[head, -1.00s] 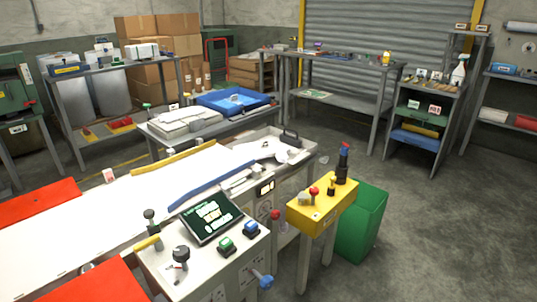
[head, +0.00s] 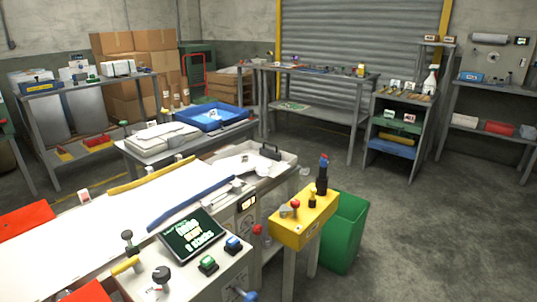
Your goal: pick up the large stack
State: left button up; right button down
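A pale, flat pile (head: 160,137), perhaps the large stack, lies on a low grey table (head: 138,158) behind the long white machine bed. I cannot tell for sure that it is the stack. Beside it to the right, a blue tray (head: 240,121) holds a small white item. A metal tray (head: 289,160) at the far end of the machine holds some white pieces, too small to make out. Neither of my grippers shows in the head view.
The machine (head: 90,225) with red side panels and a lit screen (head: 192,233) fills the near left. A yellow control box (head: 300,226) and a green bin (head: 344,235) stand at its right end. The concrete floor (head: 430,225) at right is clear.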

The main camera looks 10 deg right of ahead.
aim_at(237, 166)
jog(key=l+u, duration=0.1)
jog(key=u, duration=0.4)
jog(key=i+l+u, duration=0.1)
jog(key=u, duration=0.35)
jog(key=l+u, duration=0.15)
jog(key=u, duration=0.35)
jog(key=l+u, duration=0.3)
jog(key=l, duration=0.15)
jog(key=l+u, duration=0.45)
jog(key=l, duration=0.2)
jog(key=k+l+u, duration=0.1)
jog(key=l, duration=0.2)
jog(key=k+l+u, duration=0.1)
jog(key=l, duration=0.2)
jog(key=k+l, duration=0.1)
jog(key=l, duration=0.2)
jog(key=k+l, duration=0.1)
jog(key=l, duration=0.2)
jog(key=k+l, duration=0.1)
jog(key=l, duration=0.2)
jog(key=u, duration=0.05)
